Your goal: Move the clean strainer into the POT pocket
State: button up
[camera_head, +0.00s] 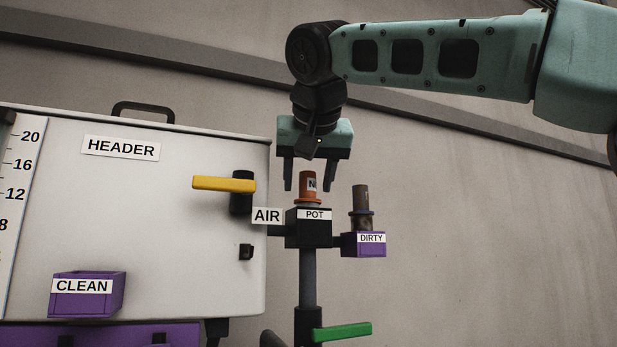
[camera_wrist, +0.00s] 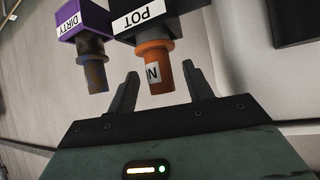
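An orange strainer (camera_head: 307,193) with a white label starting with "N" stands upright in the black POT pocket (camera_head: 308,236). It also shows in the wrist view (camera_wrist: 154,66). My gripper (camera_head: 309,187) is open above the POT pocket, pointing down. Its two fingers (camera_wrist: 161,73) appear on either side of the strainer's upper end, with gaps visible; I cannot tell whether they are level with it in depth. A dark, stained strainer (camera_head: 361,199) stands in the purple DIRTY pocket (camera_head: 371,244). The purple CLEAN pocket (camera_head: 87,296) shows no strainer above its rim.
A white HEADER tank (camera_head: 150,220) with a level scale fills the left. A yellow lever (camera_head: 224,184) sticks out near the AIR label (camera_head: 267,216). A green lever (camera_head: 342,331) is on the pipe below the POT pocket. The space right of the DIRTY pocket is clear.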

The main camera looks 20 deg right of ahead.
jog(key=s+r+p, duration=0.3)
jog(key=r+p, duration=0.1)
jog(key=r, duration=0.2)
jog(key=shift+a, duration=0.45)
jog(key=shift+r, duration=0.1)
jog(key=p+v, duration=0.2)
jog(key=v, duration=1.5)
jog(key=shift+s, duration=0.25)
jog(key=shift+a+r, duration=0.1)
